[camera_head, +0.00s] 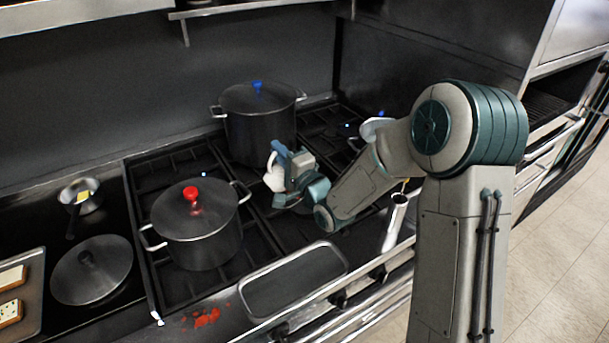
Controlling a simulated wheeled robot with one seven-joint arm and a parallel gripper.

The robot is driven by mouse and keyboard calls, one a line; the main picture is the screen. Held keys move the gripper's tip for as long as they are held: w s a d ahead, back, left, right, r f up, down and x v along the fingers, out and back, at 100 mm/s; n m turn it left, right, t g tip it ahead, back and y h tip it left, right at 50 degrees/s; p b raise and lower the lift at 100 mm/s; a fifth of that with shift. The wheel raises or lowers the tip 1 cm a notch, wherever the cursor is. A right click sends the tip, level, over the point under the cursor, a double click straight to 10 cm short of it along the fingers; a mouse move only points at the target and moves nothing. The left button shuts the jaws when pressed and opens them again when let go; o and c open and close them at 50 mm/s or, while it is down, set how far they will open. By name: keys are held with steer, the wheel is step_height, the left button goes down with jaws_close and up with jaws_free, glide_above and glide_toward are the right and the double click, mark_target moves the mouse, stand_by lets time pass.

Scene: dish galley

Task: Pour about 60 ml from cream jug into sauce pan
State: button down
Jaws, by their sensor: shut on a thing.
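The cream jug (273,176) looks like a small white vessel, held above the stove between the two large pots. My gripper (281,163) is shut on it, on the jug's right side as seen here. The jug looks roughly upright, but its mouth and contents are too small to make out. The sauce pan (94,203) is a small metal pan at the far left, on the dark counter beside the stove. Its handle points toward the front, and a yellow piece lies in or over it. The jug is well to the right of the pan.
A pot with a red knob (200,242) stands between jug and sauce pan. A taller blue-knobbed pot (260,130) stands behind. A round lid (92,270) lies before the pan; a bread tray (36,300) is left. An empty tray (293,283) and red spots (206,318) are in front.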

steer(key=shift+w+d+r+m+p, duration=0.1)
steer(key=shift+w+d+m+p, duration=0.05)
steer(key=shift+m+p, duration=0.2)
steer(key=shift+w+d+r+m+t+p, duration=0.35)
steer(key=shift+d+m+p, duration=0.15)
steer(key=shift+m+p, duration=0.6)
steer(key=shift+w+d+r+m+t+h+p, duration=0.2)
steer(key=shift+w+d+r+m+h+p, duration=0.15)
steer(key=shift+d+m, duration=0.35)
steer(key=shift+w+d+r+m+t+h+p, duration=0.15)
steer(key=shift+w+d+r+m+h+p, duration=0.2)
steer(key=shift+m, duration=0.6)
stand_by(1.0)
steer(key=shift+s+a+f+n+y+b, duration=0.45)
steer(key=shift+a+f+n+b, duration=0.25)
steer(key=shift+n, duration=0.5)
steer(key=shift+s+a+n, duration=0.2)
steer(key=shift+a+n, duration=0.15)
steer(key=shift+n, duration=0.05)
steer(key=shift+d+r, duration=0.1)
steer(key=shift+d, duration=0.15)
steer(key=shift+a, duration=0.1)
steer(key=shift+g, duration=0.4)
